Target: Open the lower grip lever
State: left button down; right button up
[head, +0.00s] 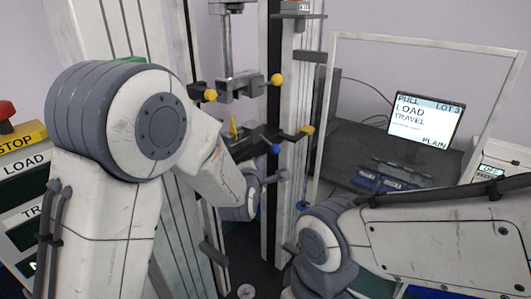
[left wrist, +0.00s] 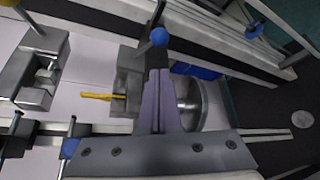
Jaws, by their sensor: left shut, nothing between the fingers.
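The lower grip (head: 252,141) is a dark clamp on the test frame, with a blue ball knob (head: 276,148) low on its right side and a small yellow part (head: 232,125) on its left. In the left wrist view, the blue knob (left wrist: 159,37) lies just beyond the tips of my left gripper (left wrist: 158,72). The fingers are shut together and empty; I cannot tell whether they touch the knob. The yellow part (left wrist: 98,96) sticks out left of the fingers. In the head view my left arm partly hides the gripper. My right gripper is not in view.
The upper grip (head: 238,87) with yellow ball knobs hangs above the lower grip. Tall frame columns (head: 295,110) stand close behind and to the right. A clear guard panel (head: 425,47) and a monitor (head: 422,120) stand right. A stop button (head: 6,112) is far left.

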aim_at(270, 143)
pick_arm(q)
jog(key=p+x, duration=0.4)
jog(key=x, duration=0.5)
jog(key=shift+w+p, duration=0.3)
jog(key=shift+w, duration=0.05)
jog(key=shift+s+d+r+n+b, duration=0.15)
jog(key=shift+n+b, duration=0.15)
jog(key=shift+b, duration=0.2)
jog(key=shift+r+g, duration=0.1)
jog(key=shift+g, duration=0.2)
